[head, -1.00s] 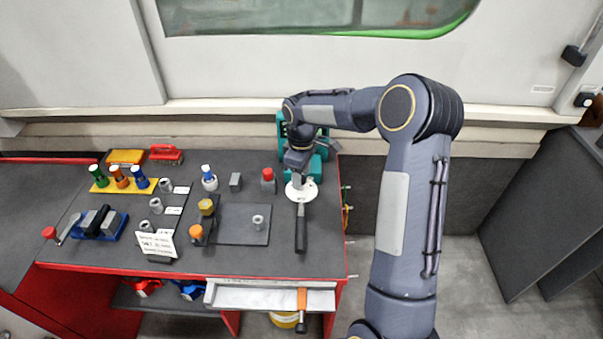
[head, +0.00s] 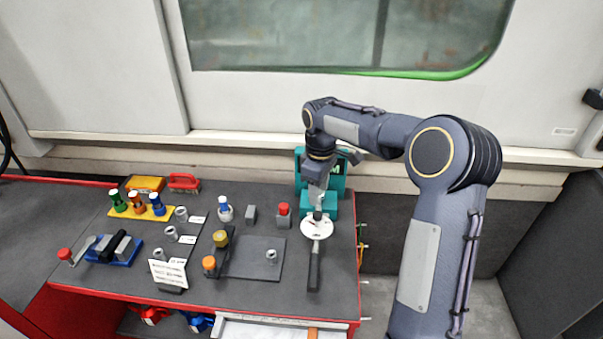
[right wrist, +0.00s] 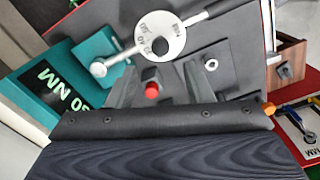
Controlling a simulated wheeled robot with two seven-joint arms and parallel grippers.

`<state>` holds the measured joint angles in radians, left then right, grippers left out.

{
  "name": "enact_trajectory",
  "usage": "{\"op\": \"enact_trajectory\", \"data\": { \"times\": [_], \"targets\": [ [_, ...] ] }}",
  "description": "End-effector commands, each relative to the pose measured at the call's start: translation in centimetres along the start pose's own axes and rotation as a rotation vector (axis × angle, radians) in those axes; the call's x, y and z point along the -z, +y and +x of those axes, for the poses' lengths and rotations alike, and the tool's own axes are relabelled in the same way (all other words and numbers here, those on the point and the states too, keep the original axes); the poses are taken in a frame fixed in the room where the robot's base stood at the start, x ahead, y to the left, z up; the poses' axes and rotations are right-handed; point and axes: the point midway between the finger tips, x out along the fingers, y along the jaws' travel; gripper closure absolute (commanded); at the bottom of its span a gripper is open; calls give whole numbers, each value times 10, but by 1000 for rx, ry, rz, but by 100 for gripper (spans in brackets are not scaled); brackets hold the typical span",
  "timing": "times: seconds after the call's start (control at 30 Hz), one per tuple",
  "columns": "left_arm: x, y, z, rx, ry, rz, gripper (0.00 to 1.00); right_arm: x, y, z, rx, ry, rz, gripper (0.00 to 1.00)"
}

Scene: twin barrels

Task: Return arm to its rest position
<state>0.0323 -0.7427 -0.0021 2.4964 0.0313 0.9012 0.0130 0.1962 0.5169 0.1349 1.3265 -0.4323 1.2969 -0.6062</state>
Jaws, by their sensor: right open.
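My right arm reaches in from the right in the head view. Its elbow is high and its gripper (head: 318,190) points down over the table's right side, in front of the teal tester (head: 335,203). In the right wrist view the jaws (right wrist: 168,80) are open, with nothing held between them. A red-capped piece (right wrist: 152,90) shows below and between the fingers in that view. A dial tool with a white disc (head: 316,228) and dark handle lies close in front of the gripper; whether they touch I cannot tell. My left gripper is not in view.
The dark table (head: 120,268) has a red edge. It carries a yellow rack (head: 139,213) of coloured pieces, a blue tray (head: 113,250), a white card (head: 168,272) and a grey plate (head: 252,257). A wall with a window stands behind. The floor right of the table is clear.

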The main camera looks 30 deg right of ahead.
Motion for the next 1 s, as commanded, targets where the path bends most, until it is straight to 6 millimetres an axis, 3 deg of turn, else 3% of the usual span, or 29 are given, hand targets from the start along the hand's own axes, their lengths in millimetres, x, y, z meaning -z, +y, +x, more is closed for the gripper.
{"op": "enact_trajectory", "data": {
  "times": [0.23,0.37,0.5,0.67,0.8,1.0],
  "targets": [
    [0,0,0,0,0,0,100,-3,-4,-5,-2,10,11,53],
    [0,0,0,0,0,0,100,-20,-27,-30,-12,62,72,53],
    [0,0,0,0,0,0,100,-56,-74,-61,-11,166,205,53],
    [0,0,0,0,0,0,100,-99,-138,-75,24,301,384,53],
    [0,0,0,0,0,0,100,-132,-193,-69,80,418,542,53],
    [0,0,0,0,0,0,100,-157,-248,-46,166,538,708,53]
  ]
}}
